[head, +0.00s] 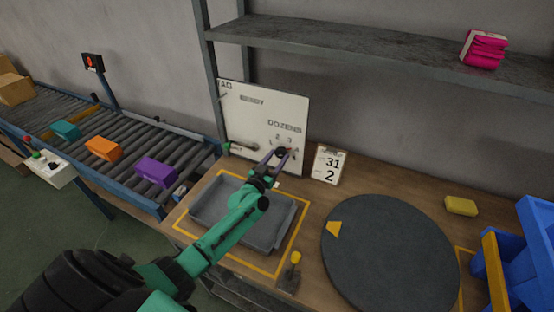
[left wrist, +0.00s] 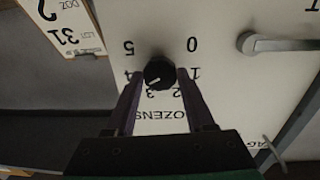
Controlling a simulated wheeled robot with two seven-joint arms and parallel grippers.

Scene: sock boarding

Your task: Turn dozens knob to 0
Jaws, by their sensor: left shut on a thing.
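The dozens knob (left wrist: 159,75) is black and round, on a white panel (head: 262,125) with the digits 0 to 5 around it. The left wrist view shows the panel upside down. A pale pointer line on the knob seems to lean toward the 3 and 4 side; the exact digit is hard to tell. My left gripper (head: 281,153) is at the panel, its two fingers on either side of the knob and shut on it. In the head view the fingers partly cover the knob. My right gripper is not in view.
A lever handle (left wrist: 275,43) sits on the same panel. A card (head: 329,166) reading 31 and 2 stands beside it. A grey tray (head: 222,232), a round dark turntable (head: 390,255), a yellow block (head: 461,206) and blue bins (head: 538,240) are on the bench. A roller conveyor (head: 125,145) carries coloured packs.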

